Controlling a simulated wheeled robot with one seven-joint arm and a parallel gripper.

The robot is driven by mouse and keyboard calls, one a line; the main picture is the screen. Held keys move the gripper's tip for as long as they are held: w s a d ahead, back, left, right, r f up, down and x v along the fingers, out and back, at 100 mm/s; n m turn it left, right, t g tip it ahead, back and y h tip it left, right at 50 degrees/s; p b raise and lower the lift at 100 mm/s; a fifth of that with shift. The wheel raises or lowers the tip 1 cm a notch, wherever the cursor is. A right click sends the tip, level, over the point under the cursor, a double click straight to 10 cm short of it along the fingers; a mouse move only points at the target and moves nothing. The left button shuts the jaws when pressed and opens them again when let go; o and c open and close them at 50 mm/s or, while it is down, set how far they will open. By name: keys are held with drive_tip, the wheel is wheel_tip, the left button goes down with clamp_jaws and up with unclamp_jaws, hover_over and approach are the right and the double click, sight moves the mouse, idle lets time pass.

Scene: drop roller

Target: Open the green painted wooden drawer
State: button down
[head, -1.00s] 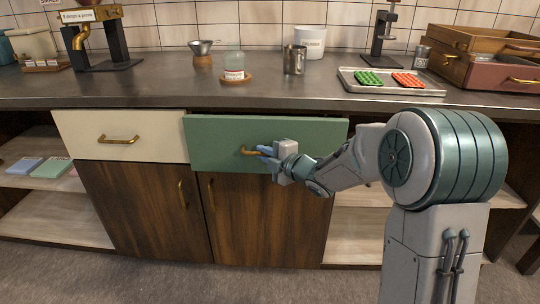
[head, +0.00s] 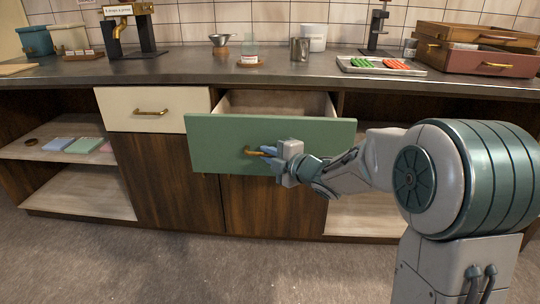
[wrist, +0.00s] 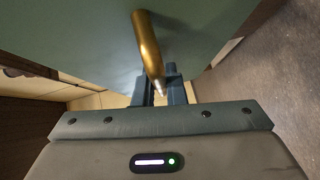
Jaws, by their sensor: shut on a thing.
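The green drawer (head: 215,143) is pulled out from under the counter in the head view, and part of its pale inside (head: 275,104) shows above the front. Its brass handle (head: 252,152) is on the middle of the front. My gripper (head: 270,152) is shut on this handle. In the wrist view the brass handle (wrist: 148,45) runs down between the gripper's fingers (wrist: 160,90), with the green front (wrist: 80,35) behind it. The far end of the handle is partly hidden by my gripper in the head view.
A cream drawer (head: 125,112) is closed to the left, above dark wooden doors (head: 155,180). Open shelves (head: 70,187) stand at the left. The counter (head: 190,68) holds a tray (head: 380,68), a steel cup (head: 300,49) and wooden boxes (head: 475,60). The floor in front (head: 190,265) is clear.

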drive_tip(key=shift+s+a, duration=0.1)
drive_tip(key=shift+s, duration=0.3)
drive_tip(key=c, duration=1.5)
unclamp_jaws()
drive_tip(key=shift+d, duration=0.2)
drive_tip(key=shift+s+d+r, duration=0.15)
drive_tip(key=shift+s+d, duration=0.1)
drive_tip(key=shift+p+v, duration=1.8)
drive_tip(key=shift+v, duration=4.6)
